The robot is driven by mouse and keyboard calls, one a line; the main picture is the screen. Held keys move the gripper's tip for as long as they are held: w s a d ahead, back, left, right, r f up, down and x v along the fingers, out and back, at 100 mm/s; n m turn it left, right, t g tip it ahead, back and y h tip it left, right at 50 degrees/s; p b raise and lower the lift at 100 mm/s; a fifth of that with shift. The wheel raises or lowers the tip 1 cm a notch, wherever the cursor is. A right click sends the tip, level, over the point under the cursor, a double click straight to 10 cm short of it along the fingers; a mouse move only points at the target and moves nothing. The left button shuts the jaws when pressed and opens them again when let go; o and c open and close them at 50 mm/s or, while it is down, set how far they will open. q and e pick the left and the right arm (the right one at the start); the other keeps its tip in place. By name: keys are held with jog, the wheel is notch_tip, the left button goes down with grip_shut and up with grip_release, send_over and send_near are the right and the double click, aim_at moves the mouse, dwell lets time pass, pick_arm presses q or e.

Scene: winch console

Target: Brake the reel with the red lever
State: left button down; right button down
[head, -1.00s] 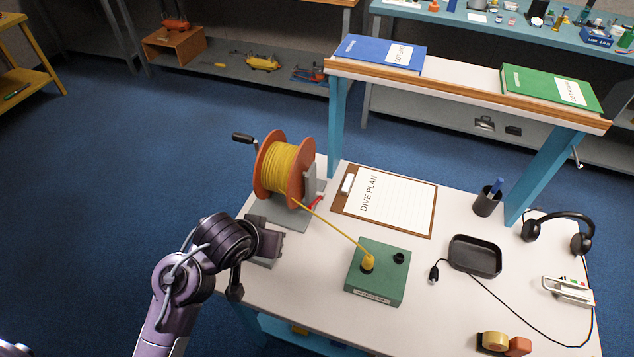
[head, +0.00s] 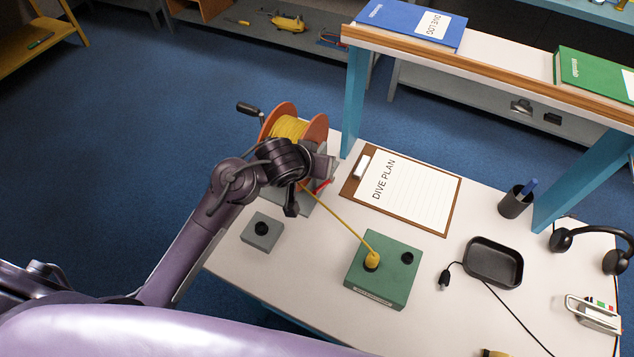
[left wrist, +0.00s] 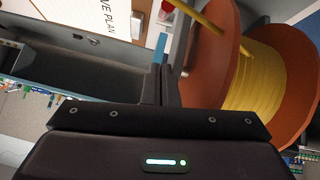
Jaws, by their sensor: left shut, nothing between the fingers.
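The reel (head: 305,122) has orange flanges, yellow cable and a black crank. It stands on a grey base at the table's far left, partly hidden by my left arm. The red lever (head: 322,186) shows as a short red piece beside the reel, just below my left gripper (head: 325,168). The gripper is shut and empty, close to the reel's right side; I cannot tell whether it touches the lever. In the left wrist view the shut fingers (left wrist: 165,88) are beside the orange flange of the reel (left wrist: 215,62). My right gripper is not in view.
A clipboard (head: 425,197) lies right of the reel. Yellow cable runs to a plug on the green box (head: 388,272). A grey block with a black knob (head: 262,232) stands in front of the reel. A blue shelf leg (head: 355,105) rises behind.

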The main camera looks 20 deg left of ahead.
pick_arm(q)
jog(key=s+f, duration=0.2)
jog(key=f, duration=0.1)
jog(key=shift+s+d, duration=0.15)
jog(key=shift+f, duration=0.2)
